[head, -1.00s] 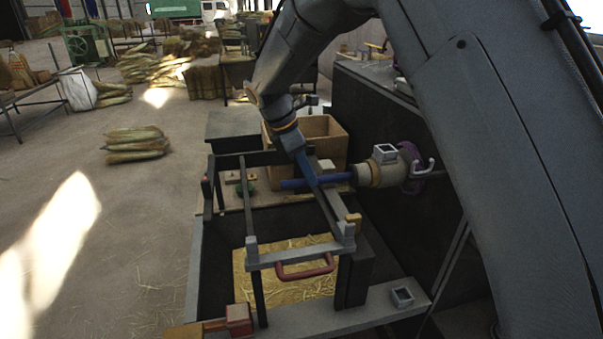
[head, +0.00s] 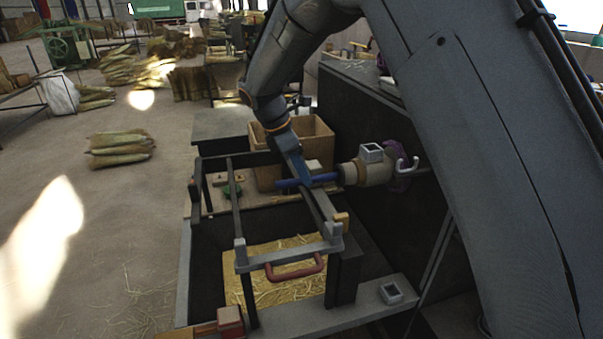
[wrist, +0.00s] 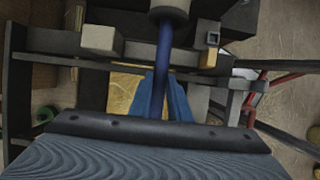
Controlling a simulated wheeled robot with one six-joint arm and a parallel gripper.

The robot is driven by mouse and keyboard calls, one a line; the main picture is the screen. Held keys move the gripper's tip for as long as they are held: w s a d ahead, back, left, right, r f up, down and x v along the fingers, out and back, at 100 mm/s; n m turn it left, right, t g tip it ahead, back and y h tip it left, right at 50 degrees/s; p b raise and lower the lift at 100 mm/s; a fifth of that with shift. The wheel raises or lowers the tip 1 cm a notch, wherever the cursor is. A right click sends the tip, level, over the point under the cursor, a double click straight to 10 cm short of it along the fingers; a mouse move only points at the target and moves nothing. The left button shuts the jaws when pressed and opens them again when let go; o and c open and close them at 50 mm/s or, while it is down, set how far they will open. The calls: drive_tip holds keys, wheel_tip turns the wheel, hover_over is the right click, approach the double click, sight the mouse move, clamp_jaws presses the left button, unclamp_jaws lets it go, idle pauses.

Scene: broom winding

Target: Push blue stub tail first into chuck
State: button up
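The blue stub (head: 325,178) is a thin rod lying about level, its right end meeting the mouth of the chuck (head: 376,171). The chuck is a pale, rounded body on the dark machine wall. My gripper (head: 304,180) is shut around the stub between its ends, and a short length sticks out to the left. In the wrist view, the stub (wrist: 165,45) runs up from between the blue fingers (wrist: 163,98) to the chuck (wrist: 170,8), in line with it. How deep its end sits in the chuck is hidden.
A frame with a red handle (head: 294,270) stands over a straw-filled tray (head: 262,290) below my gripper. A wooden box (head: 308,128) stands behind. A square socket (head: 372,152) tops the chuck, with a grey hook (head: 407,164) to its right. Open floor lies left.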

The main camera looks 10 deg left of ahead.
drive_tip(key=o, duration=0.5)
